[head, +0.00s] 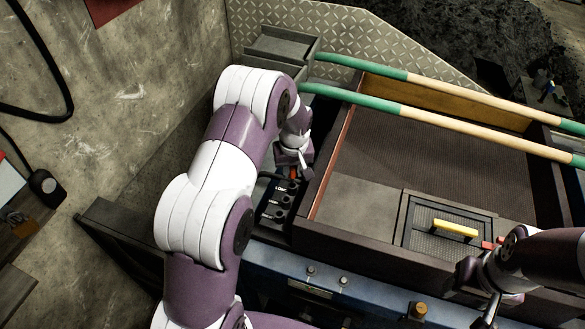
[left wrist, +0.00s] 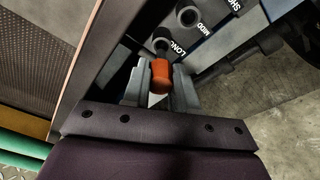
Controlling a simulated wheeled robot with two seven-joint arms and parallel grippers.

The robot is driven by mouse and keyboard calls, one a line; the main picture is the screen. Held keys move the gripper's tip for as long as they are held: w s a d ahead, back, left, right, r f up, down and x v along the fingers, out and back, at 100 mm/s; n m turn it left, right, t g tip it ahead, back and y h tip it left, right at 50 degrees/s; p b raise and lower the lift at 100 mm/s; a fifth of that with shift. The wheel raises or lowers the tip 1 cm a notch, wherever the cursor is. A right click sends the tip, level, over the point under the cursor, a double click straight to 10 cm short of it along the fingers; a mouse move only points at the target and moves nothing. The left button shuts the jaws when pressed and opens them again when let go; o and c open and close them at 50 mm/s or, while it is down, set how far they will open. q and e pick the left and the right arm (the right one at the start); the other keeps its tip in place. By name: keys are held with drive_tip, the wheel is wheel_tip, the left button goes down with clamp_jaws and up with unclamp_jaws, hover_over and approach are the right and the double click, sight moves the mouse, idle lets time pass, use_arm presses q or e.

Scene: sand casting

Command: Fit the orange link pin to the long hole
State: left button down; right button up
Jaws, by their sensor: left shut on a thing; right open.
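The orange link pin (left wrist: 159,76) is between the fingers of my left gripper (left wrist: 160,84), which is shut on it. It also shows as a small orange spot in the head view (head: 292,173). The dark holder with round holes (head: 277,203) is beside the box. In the left wrist view the long hole (left wrist: 161,46), marked LONG, is just beyond the pin. I cannot tell whether the pin touches its rim. My right gripper (head: 481,304) is open and empty at the lower right.
A large wooden-walled box (head: 440,150) stands right of the holder. A yellow-handled dark plate (head: 455,229) lies at its front. Two green-and-tan poles (head: 440,125) cross above the box. A grey tray (head: 281,47) stands at the back. A concrete wall (head: 130,90) is on the left.

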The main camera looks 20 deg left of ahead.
sight(292, 183)
use_arm(q)
drive_tip(key=shift+f+b, duration=1.65)
drive_tip(key=shift+f, duration=0.45)
drive_tip(key=c, duration=0.8)
unclamp_jaws()
drive_tip(key=shift+r, duration=0.1)
wheel_tip(292, 183, up, 12)
drive_tip(key=s+d+b, duration=0.1)
drive_tip(key=b, duration=0.2)
drive_tip(key=shift+s+r+b, duration=0.25)
drive_tip(key=shift+s+b, duration=0.05)
